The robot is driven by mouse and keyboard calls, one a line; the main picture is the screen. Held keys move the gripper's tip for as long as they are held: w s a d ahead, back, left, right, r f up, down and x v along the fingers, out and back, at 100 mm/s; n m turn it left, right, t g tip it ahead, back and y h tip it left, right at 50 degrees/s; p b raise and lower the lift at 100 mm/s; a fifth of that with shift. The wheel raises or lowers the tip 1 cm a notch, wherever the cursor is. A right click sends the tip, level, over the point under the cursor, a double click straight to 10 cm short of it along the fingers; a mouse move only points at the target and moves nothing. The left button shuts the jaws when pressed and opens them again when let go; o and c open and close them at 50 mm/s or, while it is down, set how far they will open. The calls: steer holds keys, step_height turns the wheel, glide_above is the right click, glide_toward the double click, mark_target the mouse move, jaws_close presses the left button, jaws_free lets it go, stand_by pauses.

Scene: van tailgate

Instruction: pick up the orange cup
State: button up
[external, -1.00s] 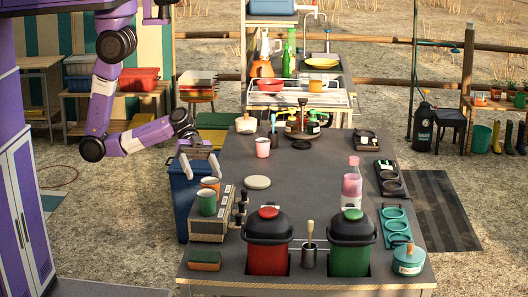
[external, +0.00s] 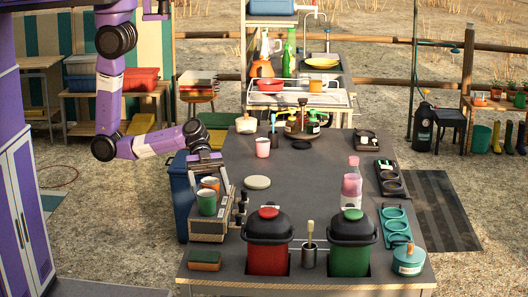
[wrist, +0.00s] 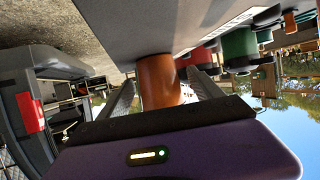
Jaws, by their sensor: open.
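The orange cup (external: 210,183) stands upright on a small box-like stand (external: 207,229) at the left edge of the dark table, just behind a green cup (external: 206,203). My gripper (external: 208,170) is open and low at the cup from behind, and partly hides it. In the wrist view the orange cup (wrist: 158,78) is between my two fingers, one on each side. I cannot tell whether either finger touches it.
Dark bottles (external: 239,209) stand right of the stand. A red lidded pail (external: 268,257) and a green one (external: 350,258) are at the table's front. A blue bin (external: 181,200) is at left. Another orange cup (external: 316,86) stands far back. The table's middle is mostly clear.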

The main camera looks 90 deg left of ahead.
steer(key=c, duration=1.4)
steer(key=shift+r, duration=0.1)
steer(key=shift+c, duration=0.2)
